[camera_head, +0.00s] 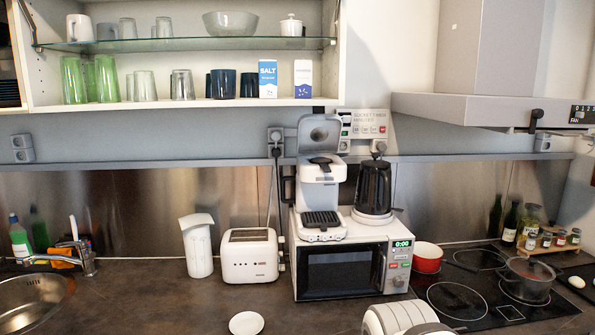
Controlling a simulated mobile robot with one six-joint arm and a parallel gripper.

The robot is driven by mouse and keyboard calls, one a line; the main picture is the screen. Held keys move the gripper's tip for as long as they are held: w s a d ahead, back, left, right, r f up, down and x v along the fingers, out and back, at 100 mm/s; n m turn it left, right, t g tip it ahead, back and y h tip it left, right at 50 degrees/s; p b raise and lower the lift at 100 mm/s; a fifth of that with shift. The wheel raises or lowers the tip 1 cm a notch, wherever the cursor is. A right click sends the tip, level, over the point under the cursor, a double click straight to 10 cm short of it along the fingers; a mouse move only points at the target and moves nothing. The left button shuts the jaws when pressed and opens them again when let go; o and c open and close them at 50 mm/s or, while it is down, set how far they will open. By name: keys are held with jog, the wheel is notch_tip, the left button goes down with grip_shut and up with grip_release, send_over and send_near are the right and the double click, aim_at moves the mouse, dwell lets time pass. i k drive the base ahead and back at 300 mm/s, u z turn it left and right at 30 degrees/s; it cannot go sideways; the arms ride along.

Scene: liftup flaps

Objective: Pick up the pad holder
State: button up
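A white coffee machine (319,190) stands on top of the microwave with its lid (319,133) raised. A small dark piece (321,161), which looks like the pad holder, sits at the top of the machine under the open lid. It is small here and its exact shape is hard to tell. A white rounded part of my arm shows at the bottom edge, right of centre, well below and apart from the machine. My gripper's fingers are not in view.
The microwave (343,271) bears the machine and a black kettle (373,186) close on its right. A toaster (250,256) and white canister (197,246) stand left. A white saucer (246,323) lies in front. A red pot (427,258) stands right. The shelf (180,104) hangs above.

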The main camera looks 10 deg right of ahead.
aim_at(325, 166)
jog(key=z, duration=0.2)
jog(key=i, duration=0.85)
jog(key=u, duration=0.1)
